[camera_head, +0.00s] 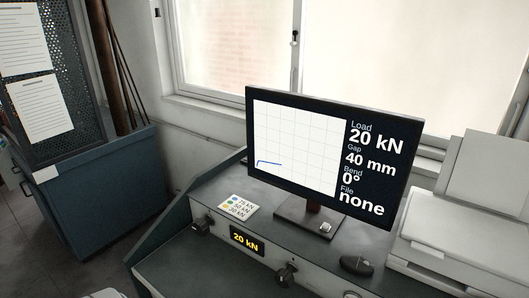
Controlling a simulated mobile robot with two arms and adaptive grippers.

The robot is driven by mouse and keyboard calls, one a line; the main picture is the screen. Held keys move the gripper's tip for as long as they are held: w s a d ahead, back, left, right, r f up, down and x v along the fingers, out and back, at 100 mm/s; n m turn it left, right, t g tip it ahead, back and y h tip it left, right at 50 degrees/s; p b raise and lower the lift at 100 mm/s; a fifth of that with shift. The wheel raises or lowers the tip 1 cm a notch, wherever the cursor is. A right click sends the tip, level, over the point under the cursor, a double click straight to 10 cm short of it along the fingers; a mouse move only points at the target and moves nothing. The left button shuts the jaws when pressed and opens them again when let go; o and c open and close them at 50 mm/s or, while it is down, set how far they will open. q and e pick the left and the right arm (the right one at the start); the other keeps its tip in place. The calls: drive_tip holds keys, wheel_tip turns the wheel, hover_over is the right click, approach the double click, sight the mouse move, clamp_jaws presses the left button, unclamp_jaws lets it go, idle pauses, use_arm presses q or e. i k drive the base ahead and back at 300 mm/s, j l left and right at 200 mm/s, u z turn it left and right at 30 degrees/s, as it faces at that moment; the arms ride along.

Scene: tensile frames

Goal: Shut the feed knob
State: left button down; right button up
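Two dark knobs sit on the front face of the grey console. One knob (202,226) is at the left, and the other knob (285,273) is to the right of the small yellow-lit "20 kN" display (247,241). No label that I can read tells which one is the feed knob, and I cannot tell how far either is turned.
A monitor (295,150) on the console (185,255) reads Load 20 kN, Gap 40 mm, Bend 0°, File none. A label card (238,207) and a mouse (356,265) lie on top. A white printer-like machine (470,215) stands right, a blue cabinet (85,205) left.

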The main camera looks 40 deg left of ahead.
sight(201, 226)
drive_tip(key=i+u, duration=0.2)
drive_tip(key=u, duration=0.4)
drive_tip(key=j+u, duration=0.15)
drive_tip(key=u, duration=0.25)
drive_tip(key=k+j+u, duration=0.1)
drive_tip(key=j+u, duration=0.15)
drive_tip(key=u, duration=0.15)
drive_tip(key=j+u, duration=0.15)
drive_tip(key=u, duration=0.25)
drive_tip(key=j+z, duration=0.45)
drive_tip(key=k+j+z, duration=0.1)
drive_tip(key=j+z, duration=0.15)
drive_tip(key=z, duration=0.2)
